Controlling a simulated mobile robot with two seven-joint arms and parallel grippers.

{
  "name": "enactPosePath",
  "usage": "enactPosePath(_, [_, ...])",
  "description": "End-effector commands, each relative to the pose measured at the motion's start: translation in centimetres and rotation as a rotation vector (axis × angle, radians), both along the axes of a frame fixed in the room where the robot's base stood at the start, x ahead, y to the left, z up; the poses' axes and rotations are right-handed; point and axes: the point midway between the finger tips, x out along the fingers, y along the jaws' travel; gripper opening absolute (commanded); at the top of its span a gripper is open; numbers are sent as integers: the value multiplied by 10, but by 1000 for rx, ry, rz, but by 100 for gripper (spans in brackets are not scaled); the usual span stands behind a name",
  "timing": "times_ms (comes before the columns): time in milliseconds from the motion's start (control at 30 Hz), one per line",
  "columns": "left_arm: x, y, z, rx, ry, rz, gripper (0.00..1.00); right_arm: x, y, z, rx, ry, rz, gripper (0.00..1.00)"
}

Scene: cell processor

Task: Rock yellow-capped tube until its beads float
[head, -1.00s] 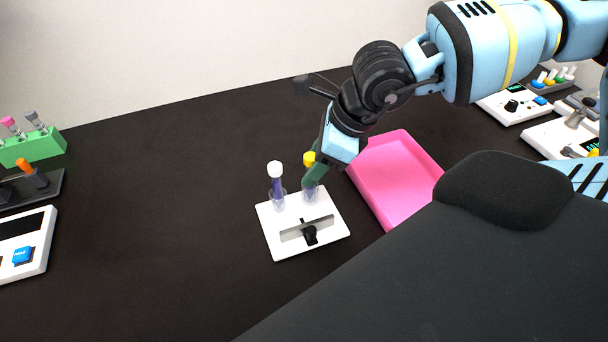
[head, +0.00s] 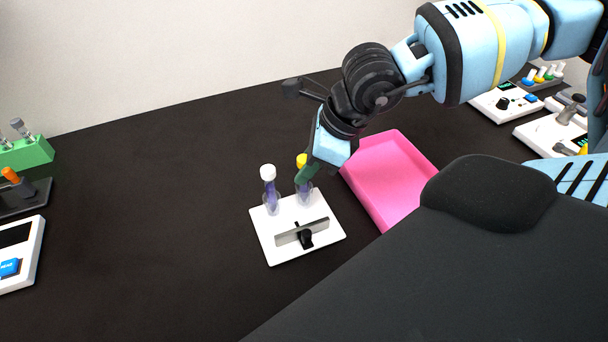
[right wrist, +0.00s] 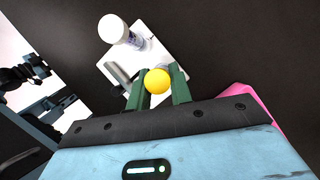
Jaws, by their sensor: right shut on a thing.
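The yellow-capped tube (head: 304,191) stands in a clear holder at the back of a small white stand (head: 325,232). My right gripper (head: 307,174) is shut on it just below the yellow cap. In the right wrist view, the green fingers (right wrist: 160,88) lie on both sides of the yellow cap (right wrist: 157,81), which hides the tube body. A white-capped tube (head: 269,190) with purple contents stands in the holder to its left. The held tube's lower part looks purplish; single beads are too small to make out. My left gripper is not in view.
The stand has a grey bar with a black knob (head: 305,237) at its front. A pink tray (head: 385,175) lies close to the right. A green tube rack (head: 28,153) and a device with a blue button (head: 10,267) are at far left. White devices stand at far right.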

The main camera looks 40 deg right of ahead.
Motion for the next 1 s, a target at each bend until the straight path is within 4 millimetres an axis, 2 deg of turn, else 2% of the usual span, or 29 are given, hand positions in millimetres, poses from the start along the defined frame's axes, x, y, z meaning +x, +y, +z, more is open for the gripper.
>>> enactPosePath(833, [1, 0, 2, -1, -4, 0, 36, 0, 0, 13, 0, 0, 0, 0])
enactPosePath(1000, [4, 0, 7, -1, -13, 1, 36, 0, 0, 26, -1, -4, 0, 0])
